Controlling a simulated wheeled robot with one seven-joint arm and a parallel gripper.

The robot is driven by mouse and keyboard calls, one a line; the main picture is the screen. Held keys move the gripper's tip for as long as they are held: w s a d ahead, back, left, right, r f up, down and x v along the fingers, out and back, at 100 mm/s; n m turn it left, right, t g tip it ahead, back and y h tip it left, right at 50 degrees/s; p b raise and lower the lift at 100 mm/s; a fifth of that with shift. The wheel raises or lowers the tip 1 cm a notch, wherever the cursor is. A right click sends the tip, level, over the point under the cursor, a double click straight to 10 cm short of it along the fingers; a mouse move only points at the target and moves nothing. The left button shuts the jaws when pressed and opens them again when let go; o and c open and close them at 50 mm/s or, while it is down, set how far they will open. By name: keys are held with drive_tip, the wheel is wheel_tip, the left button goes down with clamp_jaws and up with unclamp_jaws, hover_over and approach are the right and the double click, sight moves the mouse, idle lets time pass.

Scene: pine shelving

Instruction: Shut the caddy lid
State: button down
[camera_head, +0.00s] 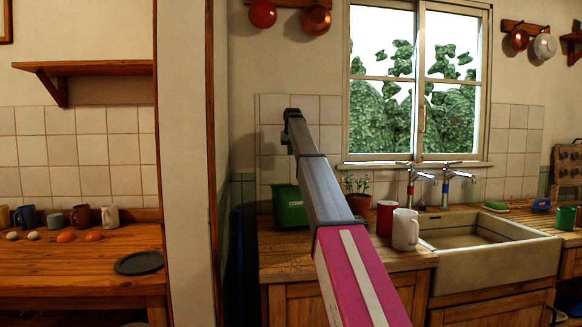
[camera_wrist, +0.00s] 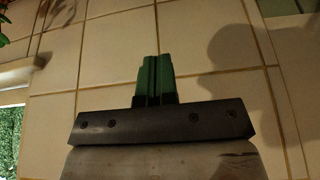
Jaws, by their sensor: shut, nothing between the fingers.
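The end of my arm (camera_head: 291,131) is raised above the caddy, close to the wall. In the wrist view my gripper (camera_wrist: 152,62) shows two green fingers pressed together, empty, in front of the wall tiles. The caddy does not show in the wrist view.
A potted plant (camera_head: 357,200), a red mug (camera_head: 386,218) and a white mug (camera_head: 405,230) stand right of the caddy. Beyond them is the sink (camera_head: 490,262) with two taps. A wall post (camera_head: 188,160) stands to the left, before another counter (camera_head: 75,266).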

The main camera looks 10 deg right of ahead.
drive_tip(key=shift+w+r, duration=0.25)
drive_tip(key=shift+r, duration=0.1)
wheel_tip(320, 180, up, 8)
idle(1.0)
